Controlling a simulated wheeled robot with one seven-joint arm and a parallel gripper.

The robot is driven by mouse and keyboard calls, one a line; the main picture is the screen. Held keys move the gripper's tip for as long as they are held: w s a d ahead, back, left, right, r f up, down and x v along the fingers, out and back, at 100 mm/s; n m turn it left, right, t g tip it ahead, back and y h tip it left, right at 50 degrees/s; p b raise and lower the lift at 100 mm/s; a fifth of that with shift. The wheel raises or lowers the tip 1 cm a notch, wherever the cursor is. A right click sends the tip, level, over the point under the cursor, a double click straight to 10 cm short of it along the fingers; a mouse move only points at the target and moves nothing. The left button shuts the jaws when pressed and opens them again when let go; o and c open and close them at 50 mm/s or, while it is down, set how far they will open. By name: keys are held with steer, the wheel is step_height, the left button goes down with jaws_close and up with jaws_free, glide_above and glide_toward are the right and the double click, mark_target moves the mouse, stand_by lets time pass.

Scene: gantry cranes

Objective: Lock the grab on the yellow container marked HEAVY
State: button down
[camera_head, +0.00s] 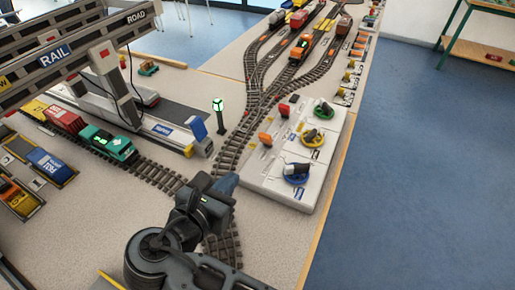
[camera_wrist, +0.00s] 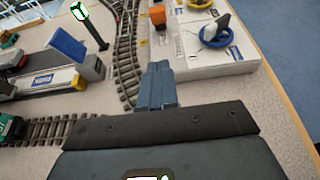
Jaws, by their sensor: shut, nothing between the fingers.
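My gripper (camera_head: 229,183) is shut and empty, its blue-grey fingers together above the track beside the white control panel (camera_head: 262,186). The wrist view also shows the closed fingers (camera_wrist: 157,86), near the panel's edge. The panel carries dials ringed green (camera_head: 324,109), yellow (camera_head: 313,135) and blue (camera_head: 296,173), plus an orange lever (camera_head: 265,139) and a red lever (camera_head: 284,110). A gantry crane (camera_head: 80,58) marked RAIL and ROAD stands at upper left. A yellow container (camera_head: 36,109) sits behind a red one (camera_head: 66,118) on the rail line. I cannot read HEAVY on any container; the grab is not clearly visible.
A teal locomotive (camera_head: 108,142) stands on the track at left. A post with a green-lit cube (camera_head: 218,105) rises near my gripper. A blue container (camera_head: 50,165) lies at far left. Tracks with trains fill the back. Blue floor (camera_head: 430,190) lies beyond the table's right edge.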

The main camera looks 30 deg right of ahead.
steer(key=shift+w+d, duration=0.1)
glide_toward(263, 140)
steer(key=f, duration=0.1)
steer(key=d+f, duration=0.1)
steer(key=f, duration=0.1)
steer(key=shift+w+d+f, duration=0.25)
steer(key=shift+w+f, duration=0.15)
steer(key=shift+w+d+r, duration=0.2)
steer(key=shift+w+d, duration=0.15)
steer(key=shift+d, duration=0.1)
steer(key=shift+w+d+r, duration=0.25)
steer(key=shift+w+d, duration=0.1)
steer(key=shift+d, duration=0.15)
steer(key=shift+w+d+r, duration=0.3)
steer(key=shift+w+d, duration=0.15)
steer(key=shift+d, duration=0.15)
